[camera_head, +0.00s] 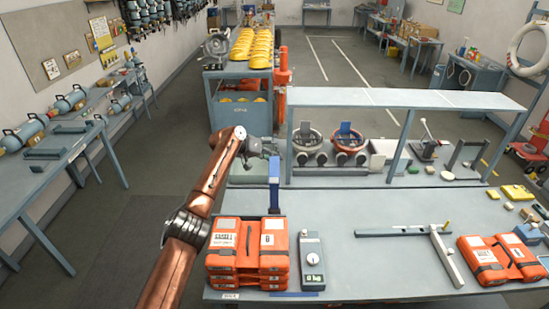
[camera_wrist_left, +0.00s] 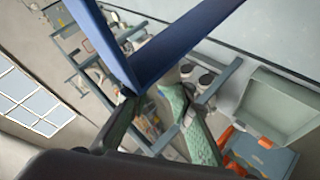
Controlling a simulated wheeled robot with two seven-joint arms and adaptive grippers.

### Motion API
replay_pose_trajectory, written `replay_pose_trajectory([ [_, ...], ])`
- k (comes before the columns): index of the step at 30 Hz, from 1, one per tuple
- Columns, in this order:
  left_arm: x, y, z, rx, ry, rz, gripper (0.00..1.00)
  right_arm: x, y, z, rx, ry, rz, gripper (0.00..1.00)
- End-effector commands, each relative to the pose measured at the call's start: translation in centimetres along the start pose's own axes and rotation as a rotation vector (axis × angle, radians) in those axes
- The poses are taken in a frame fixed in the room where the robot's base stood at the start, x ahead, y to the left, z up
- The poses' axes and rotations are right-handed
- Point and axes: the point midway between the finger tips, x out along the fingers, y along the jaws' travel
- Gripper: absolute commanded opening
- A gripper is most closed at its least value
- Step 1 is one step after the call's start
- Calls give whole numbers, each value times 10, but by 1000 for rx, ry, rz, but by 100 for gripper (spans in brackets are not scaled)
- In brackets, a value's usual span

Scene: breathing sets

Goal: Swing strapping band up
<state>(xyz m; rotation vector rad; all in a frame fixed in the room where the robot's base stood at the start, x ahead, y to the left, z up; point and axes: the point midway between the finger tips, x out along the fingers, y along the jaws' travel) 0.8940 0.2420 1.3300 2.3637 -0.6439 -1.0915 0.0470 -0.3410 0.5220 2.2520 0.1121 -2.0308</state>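A blue strapping band (camera_head: 274,185) stands upright behind the stack of orange packs (camera_head: 248,255). In the left wrist view the blue band (camera_wrist_left: 175,50) is large and close, with a bend near my fingertips. My left gripper (camera_head: 264,149) is above the near table, just above and beside the band's top end. In the left wrist view the gripper (camera_wrist_left: 153,93) has its fingers spread apart, one showing a green pad. I cannot tell whether a finger touches the band. My right gripper is not in view.
A grey device with a dial (camera_head: 312,260) stands right of the stack. A grey bar fixture (camera_head: 420,235) and another orange pack (camera_head: 500,258) lie farther right. A raised shelf (camera_head: 400,98) spans the back, above two round units. The near table's middle has bare room.

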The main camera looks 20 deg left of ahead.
Motion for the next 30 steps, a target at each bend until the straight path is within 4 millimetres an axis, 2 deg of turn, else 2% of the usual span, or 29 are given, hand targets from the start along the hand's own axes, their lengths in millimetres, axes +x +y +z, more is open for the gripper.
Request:
replay_pose_trajectory([
  [1,7,-14,15,-12,-25,-15,18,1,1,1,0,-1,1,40],
  [10,8,-12,15,-14,-25,-12,38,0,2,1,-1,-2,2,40],
  [20,6,-10,14,-14,-22,-7,38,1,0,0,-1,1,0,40],
  [26,-11,-12,12,-14,-17,-8,38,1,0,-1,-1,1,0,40],
  [30,-37,-12,9,-12,-9,-9,38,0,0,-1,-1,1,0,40],
])
